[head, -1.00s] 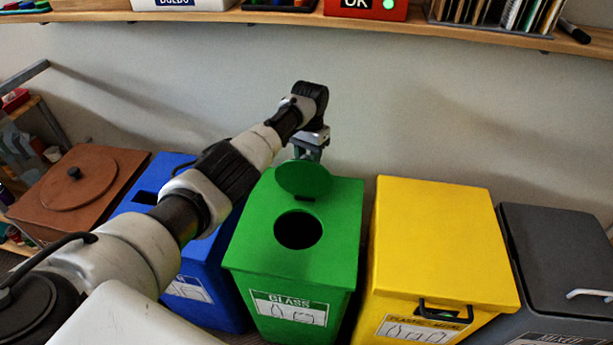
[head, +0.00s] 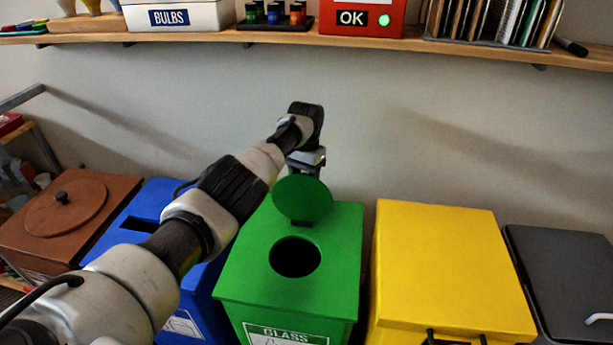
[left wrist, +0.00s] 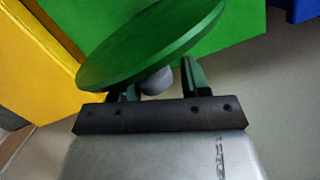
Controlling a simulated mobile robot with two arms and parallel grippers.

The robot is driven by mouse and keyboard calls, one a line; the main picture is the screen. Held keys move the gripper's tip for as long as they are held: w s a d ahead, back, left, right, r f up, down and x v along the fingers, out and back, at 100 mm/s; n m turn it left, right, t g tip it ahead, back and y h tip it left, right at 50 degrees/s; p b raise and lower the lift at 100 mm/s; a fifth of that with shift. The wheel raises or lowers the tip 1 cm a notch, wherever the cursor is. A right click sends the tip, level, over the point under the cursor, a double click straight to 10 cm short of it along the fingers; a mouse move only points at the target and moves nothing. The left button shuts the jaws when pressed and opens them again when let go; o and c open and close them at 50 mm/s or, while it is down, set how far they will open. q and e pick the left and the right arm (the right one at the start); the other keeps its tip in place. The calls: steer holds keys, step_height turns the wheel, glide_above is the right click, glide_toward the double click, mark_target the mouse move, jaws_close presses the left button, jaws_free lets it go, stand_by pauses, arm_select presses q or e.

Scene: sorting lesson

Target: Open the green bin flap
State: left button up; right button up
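The green bin (head: 335,275) stands among the other bins with a GLASS label on its front. Its round flap (head: 302,198) is raised at the back of the hole (head: 295,257), which is uncovered. My left gripper (head: 305,160) is behind the raised flap, its fingertips hidden there in the head view. In the left wrist view the flap (left wrist: 150,40) fills the upper middle, with a grey knob (left wrist: 157,80) on its near side. My left gripper's fingers (left wrist: 160,82) stand apart on either side of the knob, with a gap visible at the right finger. My right gripper is not in view.
A blue bin (head: 150,207) and a brown lidded box (head: 110,220) stand to the left. A yellow bin (head: 445,260) and a dark grey bin (head: 565,270) stand to the right. A wooden shelf (head: 280,37) with boxes runs along the wall above.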

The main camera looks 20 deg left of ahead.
arm_select(q)
steer(key=shift+o, duration=1.2)
steer(key=shift+w+a+f, duration=0.1)
steer(key=shift+a, duration=0.15)
steer(key=shift+d+r, duration=0.25)
steer(key=shift+r, duration=0.1)
step_height(320, 180, up, 10)
steer(key=w, duration=0.1)
steer(key=shift+w+a, duration=0.15)
steer(key=shift+a, duration=0.1)
